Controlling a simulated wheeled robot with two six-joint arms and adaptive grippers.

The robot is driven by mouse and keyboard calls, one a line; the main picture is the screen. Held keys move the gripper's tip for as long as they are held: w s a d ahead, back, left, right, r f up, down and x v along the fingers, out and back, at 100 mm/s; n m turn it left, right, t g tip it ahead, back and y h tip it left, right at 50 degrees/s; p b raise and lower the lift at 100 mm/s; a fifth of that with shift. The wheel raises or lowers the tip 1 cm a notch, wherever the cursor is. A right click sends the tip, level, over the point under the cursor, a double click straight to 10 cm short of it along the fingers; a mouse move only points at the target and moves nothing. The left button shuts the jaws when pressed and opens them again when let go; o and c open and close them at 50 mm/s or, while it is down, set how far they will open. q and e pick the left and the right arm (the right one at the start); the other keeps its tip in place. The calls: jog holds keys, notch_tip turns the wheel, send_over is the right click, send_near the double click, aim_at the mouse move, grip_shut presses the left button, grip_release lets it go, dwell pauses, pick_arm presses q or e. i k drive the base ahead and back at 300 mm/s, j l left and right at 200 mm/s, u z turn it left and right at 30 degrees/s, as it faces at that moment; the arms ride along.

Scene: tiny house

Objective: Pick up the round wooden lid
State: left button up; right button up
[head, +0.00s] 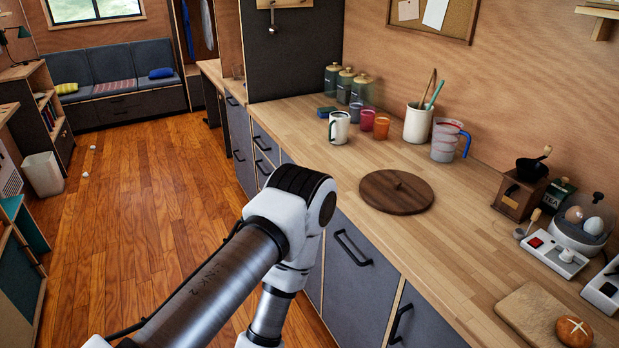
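My other gripper is not in view either. Nothing covers the lid.
Behind the lid stand a white mug (339,127), coloured cups (367,121), a utensil crock (418,123) and a measuring jug (446,140). To the right are a coffee grinder (520,193), an egg cooker (580,228) and a bread board (530,312). Counter around the lid is clear.

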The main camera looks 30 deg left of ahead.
aim_at(389, 192)
jog(key=u, duration=0.5)
jog(key=z, duration=2.1)
jog(key=k+j+z, duration=0.2)
jog(key=j, duration=0.2)
jog(key=k+j+z, duration=0.1)
jog(key=j+z, duration=0.15)
jog(key=j, duration=0.2)
jog(key=k+j+z, duration=0.2)
jog(key=j, duration=0.15)
jog(key=k+j+z, duration=0.25)
jog(key=i+j, duration=0.05)
jog(key=j, duration=0.1)
